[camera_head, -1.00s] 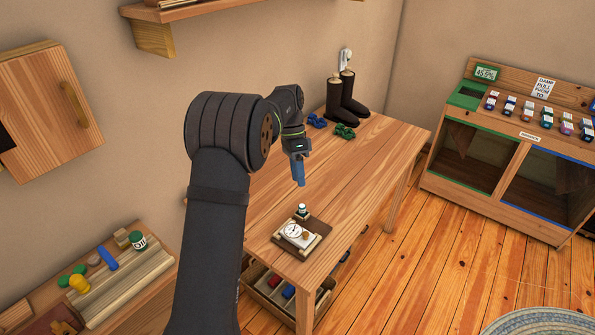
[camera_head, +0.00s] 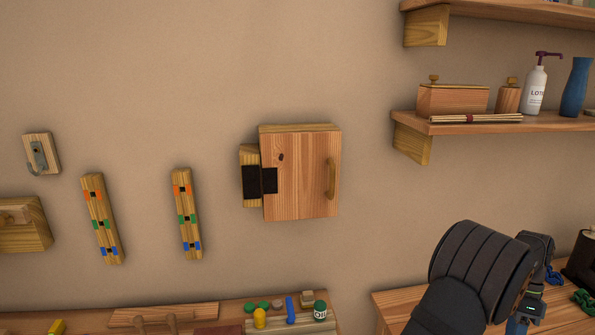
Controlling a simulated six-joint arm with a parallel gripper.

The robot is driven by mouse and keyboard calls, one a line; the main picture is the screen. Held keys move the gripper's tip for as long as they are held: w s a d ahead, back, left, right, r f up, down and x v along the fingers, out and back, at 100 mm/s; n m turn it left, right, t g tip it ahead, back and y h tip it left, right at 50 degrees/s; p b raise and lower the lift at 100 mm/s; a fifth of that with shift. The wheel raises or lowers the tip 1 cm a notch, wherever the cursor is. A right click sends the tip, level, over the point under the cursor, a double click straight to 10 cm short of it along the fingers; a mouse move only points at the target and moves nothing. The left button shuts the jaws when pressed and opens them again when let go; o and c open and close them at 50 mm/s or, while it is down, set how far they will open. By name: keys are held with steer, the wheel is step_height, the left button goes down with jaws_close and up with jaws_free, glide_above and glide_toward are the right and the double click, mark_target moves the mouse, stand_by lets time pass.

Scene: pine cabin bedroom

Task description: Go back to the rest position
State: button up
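My gripper (camera_head: 517,327) is at the bottom right of the head view, over the wooden table (camera_head: 393,305). Only its upper part shows, with a blue piece at the bottom edge. The fingertips are cut off by the frame, so I cannot tell whether they are open or shut. My dark arm bends in front of the table and hides part of it.
A small wooden cabinet (camera_head: 300,175) with a handle hangs on the wall. A shelf (camera_head: 480,125) at the upper right holds a lotion bottle (camera_head: 535,88) and a blue vase (camera_head: 575,90). A lower bench (camera_head: 85,320) holds small coloured items. Dark boots (camera_head: 582,262) stand at the right edge.

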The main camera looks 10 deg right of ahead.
steer(key=x, duration=1.5)
steer(key=shift+f, duration=0.3)
steer(key=shift+r, duration=0.1)
steer(key=v, duration=1.7)
steer(key=x, duration=1.7)
steer(key=shift+w+a+n+h, duration=0.15)
steer(key=shift+n+h, duration=0.25)
steer(key=shift+n, duration=0.6)
steer(key=n, duration=0.2)
steer(key=n+h, duration=0.1)
steer(key=n, duration=0.1)
steer(key=n+h, duration=0.1)
steer(key=n, duration=0.1)
steer(key=shift+a+g, duration=0.25)
steer(key=shift+g, duration=0.15)
steer(key=n+h, duration=0.1)
steer(key=n, duration=0.2)
steer(key=shift+a+n+h, duration=0.2)
steer(key=shift+n+h, duration=0.2)
steer(key=n, duration=0.1)
steer(key=n+t+h, duration=0.1)
steer(key=n, duration=0.1)
steer(key=shift+s+n, duration=0.2)
steer(key=shift+n, duration=0.1)
